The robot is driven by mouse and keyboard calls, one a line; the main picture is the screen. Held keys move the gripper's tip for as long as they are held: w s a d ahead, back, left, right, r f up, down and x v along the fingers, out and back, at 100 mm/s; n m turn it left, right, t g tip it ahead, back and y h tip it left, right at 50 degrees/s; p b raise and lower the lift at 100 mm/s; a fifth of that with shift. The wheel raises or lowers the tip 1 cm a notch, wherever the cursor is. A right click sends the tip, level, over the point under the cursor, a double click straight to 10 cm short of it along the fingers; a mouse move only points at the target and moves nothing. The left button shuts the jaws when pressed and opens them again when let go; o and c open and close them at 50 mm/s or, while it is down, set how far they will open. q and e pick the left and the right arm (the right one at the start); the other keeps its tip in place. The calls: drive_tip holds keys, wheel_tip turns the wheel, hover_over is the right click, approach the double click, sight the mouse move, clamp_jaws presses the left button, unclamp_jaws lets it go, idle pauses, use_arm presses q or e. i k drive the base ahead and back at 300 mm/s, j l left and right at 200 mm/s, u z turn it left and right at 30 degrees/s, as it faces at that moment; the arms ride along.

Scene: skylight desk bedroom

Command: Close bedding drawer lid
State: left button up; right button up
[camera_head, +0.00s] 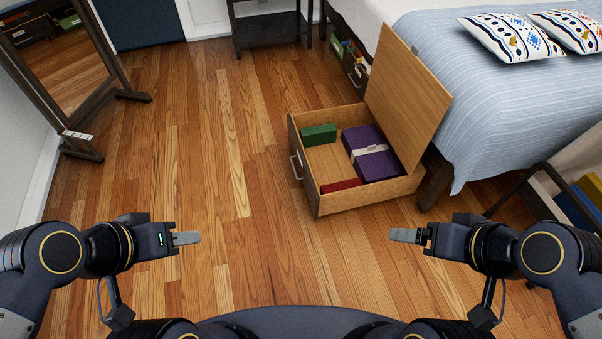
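The bedding drawer (330,204) is a wooden box on the floor at the side of the bed, with a metal handle on its left face. Its lid (405,85) stands raised, tilted up at the bed side. Inside lie a green box (319,134), a purple folded item with a pale band (371,150) and a red item (341,186). My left gripper (199,238) is left of and nearer than the drawer, with empty floor around it. My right gripper (392,235) is just in front of the drawer's near right side, apart from it. Neither holds anything visible; the finger gaps cannot be made out.
The bed (470,110) with striped cover and pillows fills the upper right. A leaning mirror (65,60) stands at left, a dark shelf (270,28) at the back. A dark-framed item (545,185) is at right. The wooden floor left of the drawer is clear.

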sight(408, 103)
drive_tip(key=k, duration=0.95)
drive_tip(key=i+l, duration=0.25)
drive_tip(key=i, duration=0.3)
drive_tip(key=i+l+z, duration=0.1)
drive_tip(key=i+l, duration=0.2)
drive_tip(key=i, duration=0.25)
drive_tip(key=i+l, duration=0.2)
drive_tip(key=i, duration=0.35)
drive_tip(key=i+l+z, duration=0.1)
drive_tip(key=i, duration=0.45)
drive_tip(key=i+l, duration=0.3)
drive_tip(key=i, duration=0.25)
